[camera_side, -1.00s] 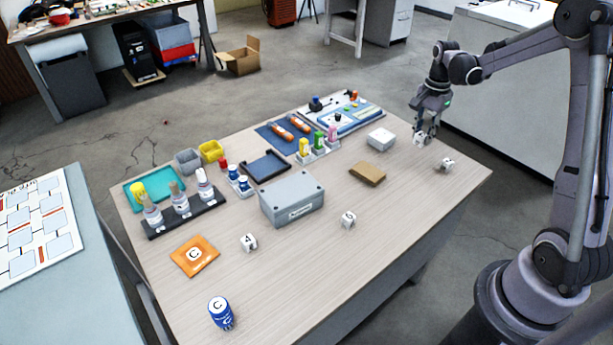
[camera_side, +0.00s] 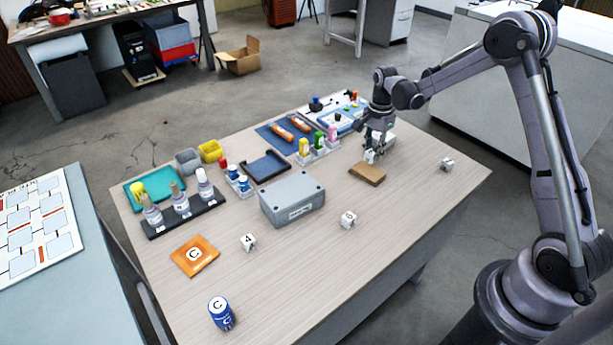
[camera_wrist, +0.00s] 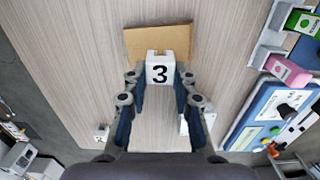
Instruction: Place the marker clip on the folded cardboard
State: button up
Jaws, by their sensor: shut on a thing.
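The folded cardboard (camera_side: 367,174) is a flat brown piece lying on the table, just in front of the clip in the side view. In the wrist view the cardboard (camera_wrist: 165,40) is at the top, and the clip overlaps its near edge. The clip's exact height above the table is hard to tell.
A white box (camera_side: 389,143) stands close behind my gripper, partly hidden. Other numbered white clips stand on the table (camera_side: 447,164) (camera_side: 348,219) (camera_side: 249,242).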

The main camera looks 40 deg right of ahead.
aim_at(370, 169)
jog(key=shift+f, duration=1.8)
jog(key=shift+f, duration=0.2)
jog(key=o, duration=0.8)
jog(key=shift+r, duration=0.1)
